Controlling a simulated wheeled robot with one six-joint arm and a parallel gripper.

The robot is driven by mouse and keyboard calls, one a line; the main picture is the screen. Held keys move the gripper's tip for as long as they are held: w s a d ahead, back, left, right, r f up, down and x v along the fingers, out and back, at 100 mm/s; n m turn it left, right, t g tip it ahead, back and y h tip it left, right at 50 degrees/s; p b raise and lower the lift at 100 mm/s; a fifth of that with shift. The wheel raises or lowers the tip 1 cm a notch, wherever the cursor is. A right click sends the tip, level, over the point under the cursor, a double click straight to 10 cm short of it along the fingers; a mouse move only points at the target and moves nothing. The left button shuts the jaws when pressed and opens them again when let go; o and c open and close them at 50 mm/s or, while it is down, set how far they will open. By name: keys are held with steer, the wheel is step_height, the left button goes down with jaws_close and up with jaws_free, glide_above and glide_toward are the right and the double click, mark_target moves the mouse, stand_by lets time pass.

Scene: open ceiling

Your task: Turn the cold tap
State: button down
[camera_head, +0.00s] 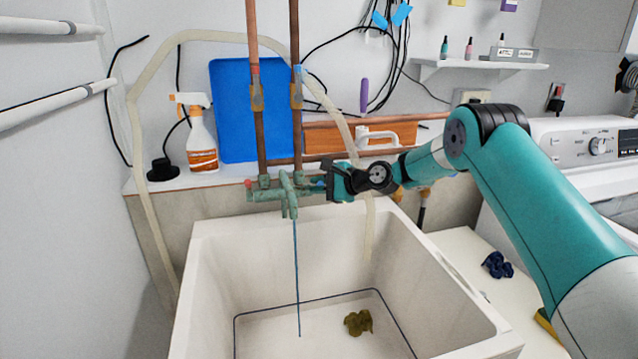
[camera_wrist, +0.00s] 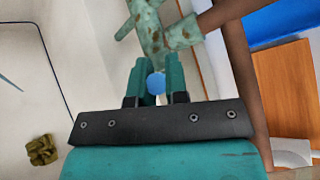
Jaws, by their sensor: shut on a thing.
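The green, weathered tap fitting (camera_head: 287,192) stands over the back of the white sink (camera_head: 330,235), fed by two copper pipes. My gripper (camera_head: 326,184) reaches it from the right. In the wrist view the two fingers (camera_wrist: 155,80) are shut on the blue cold tap knob (camera_wrist: 156,84), one on each side. The fitting's body (camera_wrist: 165,38) lies just beyond the fingertips. A red knob (camera_head: 248,184) is at the left end of the fitting. A thin blue stream (camera_head: 297,275) runs from the spout to the sink floor. My gripper partly hides the cold knob in the head view.
A crumpled olive cloth (camera_head: 358,322) lies in the sink. A washing machine (camera_head: 585,150) is at right.

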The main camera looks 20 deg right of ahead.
steer(key=shift+d+f, duration=0.1)
steer(key=shift+d, duration=0.1)
steer(key=c, duration=1.2)
jaws_free()
steer(key=shift+o, duration=0.4)
steer(key=shift+a, duration=0.1)
steer(key=b+v, duration=0.2)
steer(key=v, duration=1.5)
steer(key=shift+r+b, duration=0.25)
steer(key=shift+b, duration=0.1)
steer(key=shift+s, duration=0.15)
